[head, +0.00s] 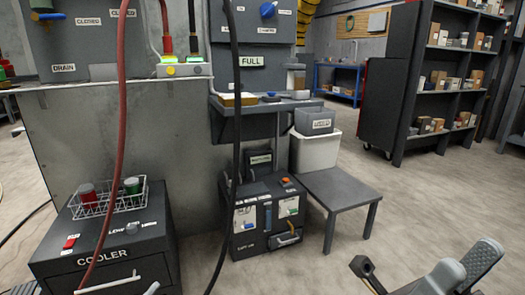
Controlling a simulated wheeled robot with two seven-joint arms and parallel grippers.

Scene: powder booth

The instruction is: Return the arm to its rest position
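My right gripper (468,258) is at the lower right, over the bare floor. Its two grey fingers stand apart with nothing between them, so it is open and empty. A black part beside it, also at the bottom edge, looks like part of my own arm. At the bottom left, a small light grey tip by the cooler's (100,262) front looks like a piece of my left gripper (152,288). Too little of it shows to tell its state, and the rest is out of frame.
A wire basket (108,200) with a red and a green jar sits on the cooler. Red and black hoses hang in front. Shelves (440,85) are at back right. Floor at right is clear.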

